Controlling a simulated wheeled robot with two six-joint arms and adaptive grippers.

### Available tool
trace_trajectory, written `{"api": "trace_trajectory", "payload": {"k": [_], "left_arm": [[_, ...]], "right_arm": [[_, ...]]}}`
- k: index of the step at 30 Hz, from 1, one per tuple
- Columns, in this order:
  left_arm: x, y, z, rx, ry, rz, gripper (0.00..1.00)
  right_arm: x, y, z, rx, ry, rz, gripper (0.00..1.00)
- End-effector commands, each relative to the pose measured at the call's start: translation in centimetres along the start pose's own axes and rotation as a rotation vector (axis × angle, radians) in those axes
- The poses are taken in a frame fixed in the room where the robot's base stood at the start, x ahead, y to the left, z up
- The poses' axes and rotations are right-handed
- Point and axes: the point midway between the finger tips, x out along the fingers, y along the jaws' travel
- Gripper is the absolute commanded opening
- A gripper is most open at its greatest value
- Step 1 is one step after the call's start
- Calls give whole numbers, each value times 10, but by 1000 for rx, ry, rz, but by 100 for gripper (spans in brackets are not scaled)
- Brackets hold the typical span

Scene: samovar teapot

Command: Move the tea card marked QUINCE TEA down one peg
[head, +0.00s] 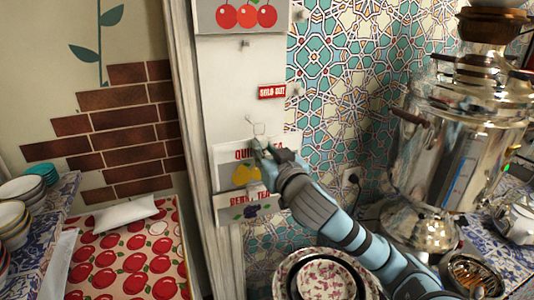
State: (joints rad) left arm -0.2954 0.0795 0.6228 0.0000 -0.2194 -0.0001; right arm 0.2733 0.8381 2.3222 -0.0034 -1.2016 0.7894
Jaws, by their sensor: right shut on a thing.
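The QUINCE TEA card (226,178), white with red lettering and yellow quinces, is against the white board (227,95) in the lower middle. A thin wire loop (258,128) stands above its top edge. My right gripper (262,150) is shut on the card near its upper right, and hides part of the lettering. The BERRY TEA card (236,214), with dark berries, is right below, and the quince card overlaps its upper part. I cannot tell whether the quince card's loop is on a peg. My left gripper is out of view.
A red SOLD OUT tag (271,91) is on the board.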

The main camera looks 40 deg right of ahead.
Motion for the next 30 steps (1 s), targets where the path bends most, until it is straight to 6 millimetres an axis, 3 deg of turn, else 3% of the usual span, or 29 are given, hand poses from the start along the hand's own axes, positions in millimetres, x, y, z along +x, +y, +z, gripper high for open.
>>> {"api": "trace_trajectory", "payload": {"k": [7,30], "left_arm": [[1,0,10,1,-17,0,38],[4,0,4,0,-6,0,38]], "right_arm": [[18,-2,1,4,-1,-2,0],[80,0,9,3,-2,1,0]]}}
